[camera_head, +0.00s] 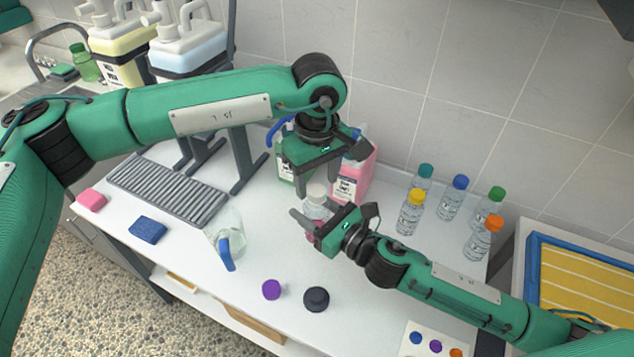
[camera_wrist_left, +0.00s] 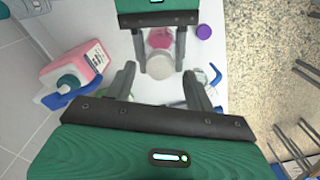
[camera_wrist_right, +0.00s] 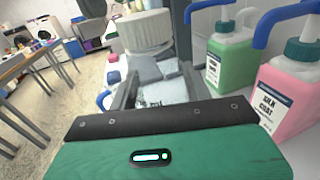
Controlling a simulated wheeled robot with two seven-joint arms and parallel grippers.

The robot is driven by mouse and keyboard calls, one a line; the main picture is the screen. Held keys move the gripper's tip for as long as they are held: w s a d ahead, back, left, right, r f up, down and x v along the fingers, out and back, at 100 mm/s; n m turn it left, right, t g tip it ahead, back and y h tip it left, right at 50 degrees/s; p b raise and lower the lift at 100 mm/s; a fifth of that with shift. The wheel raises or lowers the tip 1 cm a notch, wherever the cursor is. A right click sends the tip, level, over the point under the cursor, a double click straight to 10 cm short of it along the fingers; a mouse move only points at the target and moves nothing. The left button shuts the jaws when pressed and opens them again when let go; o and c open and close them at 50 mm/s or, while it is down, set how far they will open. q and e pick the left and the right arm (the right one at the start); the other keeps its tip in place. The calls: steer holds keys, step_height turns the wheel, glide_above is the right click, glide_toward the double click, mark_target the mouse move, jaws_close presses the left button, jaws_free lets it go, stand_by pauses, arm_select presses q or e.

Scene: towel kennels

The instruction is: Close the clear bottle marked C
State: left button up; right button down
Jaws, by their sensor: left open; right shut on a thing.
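A clear bottle (camera_head: 314,206) with a wide white cap (camera_head: 316,190) stands upright at the middle of the table. My right gripper (camera_head: 313,215) is shut on the bottle's body from the right. In the right wrist view the white cap (camera_wrist_right: 146,31) sits on top, above a pale label (camera_wrist_right: 160,92); no letter C is readable. How tightly the cap sits cannot be told. My left gripper (camera_head: 317,184) is open and points down over the cap. In the left wrist view the cap (camera_wrist_left: 160,64) lies beyond and between its open fingers, with pink showing behind it.
Green (camera_head: 286,165) and pink (camera_head: 352,178) pump jugs stand close behind. Several colour-capped bottles (camera_head: 411,213) stand at the right. A clear jug with a blue handle (camera_head: 226,240) is at the left. A purple cap (camera_head: 271,289) and a dark cap (camera_head: 316,299) lie in front.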

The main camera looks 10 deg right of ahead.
arm_select(q)
step_height(320, 180, up, 2)
steer(key=shift+r, duration=0.25)
steer(key=shift+c, duration=0.3)
steer(key=n, duration=0.2)
steer(key=r+n, duration=0.1)
steer(key=n, duration=0.6)
steer(key=shift+r+n, duration=0.3)
steer(key=shift+r, duration=0.1)
steer(key=n, duration=0.4)
steer(key=shift+r+n, duration=0.3)
steer(key=shift+r, duration=0.1)
steer(key=n, duration=0.2)
steer(key=r+n, duration=0.1)
steer(key=n, duration=0.2)
steer(key=shift+f, duration=0.1)
steer(key=shift+f, duration=3.95)
